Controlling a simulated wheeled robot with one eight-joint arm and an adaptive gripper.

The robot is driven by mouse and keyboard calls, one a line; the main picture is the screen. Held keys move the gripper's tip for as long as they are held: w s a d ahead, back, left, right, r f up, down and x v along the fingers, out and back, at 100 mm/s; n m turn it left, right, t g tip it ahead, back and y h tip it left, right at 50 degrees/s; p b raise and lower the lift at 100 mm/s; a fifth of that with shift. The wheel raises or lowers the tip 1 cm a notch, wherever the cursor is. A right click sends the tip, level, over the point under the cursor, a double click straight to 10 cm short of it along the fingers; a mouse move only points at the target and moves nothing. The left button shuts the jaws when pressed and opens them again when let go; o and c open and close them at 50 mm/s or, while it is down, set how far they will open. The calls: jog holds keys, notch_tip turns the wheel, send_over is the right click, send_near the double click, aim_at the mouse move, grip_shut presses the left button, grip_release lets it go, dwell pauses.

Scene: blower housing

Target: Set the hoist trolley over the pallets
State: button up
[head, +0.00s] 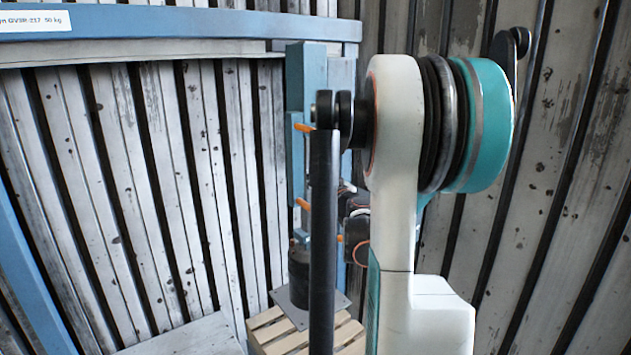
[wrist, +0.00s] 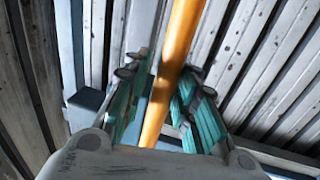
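In the wrist view an orange bar (wrist: 174,50) runs between the teal fingers of my gripper (wrist: 168,85). Background shows beside the bar lower down; near the fingertips I cannot tell whether the fingers touch it. In the head view my gripper is mostly hidden behind my own arm. A blue upright (head: 297,165) with several short orange pegs (head: 304,204) stands behind the arm. A blue overhead beam (head: 180,22) carries a white "50 kg" label. A slatted wooden pallet (head: 275,335) shows at the bottom, partly hidden. I cannot make out the trolley with certainty.
A dark cylinder (head: 299,275) on a grey plate (head: 283,297) rests on the pallet. A blue post (head: 30,270) leans in at the left. Ribbed, worn metal walls (head: 160,190) close off the back and right. A pale flat surface (head: 185,338) lies left of the pallet.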

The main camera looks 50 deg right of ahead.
dwell(0.3)
jog(key=v, duration=1.2)
dwell(0.3)
